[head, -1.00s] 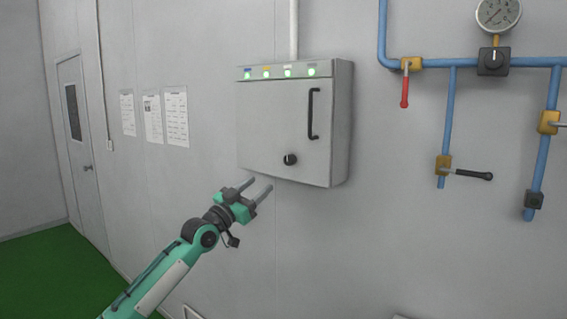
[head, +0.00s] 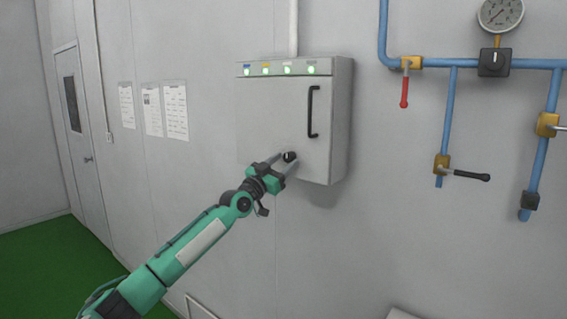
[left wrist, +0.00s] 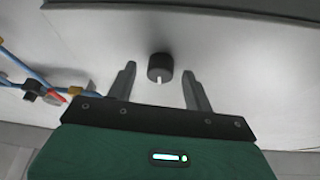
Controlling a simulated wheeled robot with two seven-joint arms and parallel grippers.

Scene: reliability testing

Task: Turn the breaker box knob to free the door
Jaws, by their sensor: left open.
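The grey breaker box (head: 270,115) hangs on the wall in the middle of the head view, its door shut. A black bar handle (head: 313,111) is on the door's right side. The small round black knob (head: 290,156) is low on the door; in the left wrist view the knob (left wrist: 160,67) shows a white mark pointing toward the gripper. My left gripper (head: 281,163) is open in front of the knob. In the left wrist view the knob appears between and slightly beyond the fingertips of the left gripper (left wrist: 160,72), with gaps on both sides. My right gripper is out of view.
Several green lights (head: 288,69) glow along the box's top strip. Blue pipes (head: 448,110) with a red-handled valve (head: 405,85), a black-handled valve (head: 465,174) and a gauge (head: 500,14) are on the wall to the right. The wall below the box is mostly clear.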

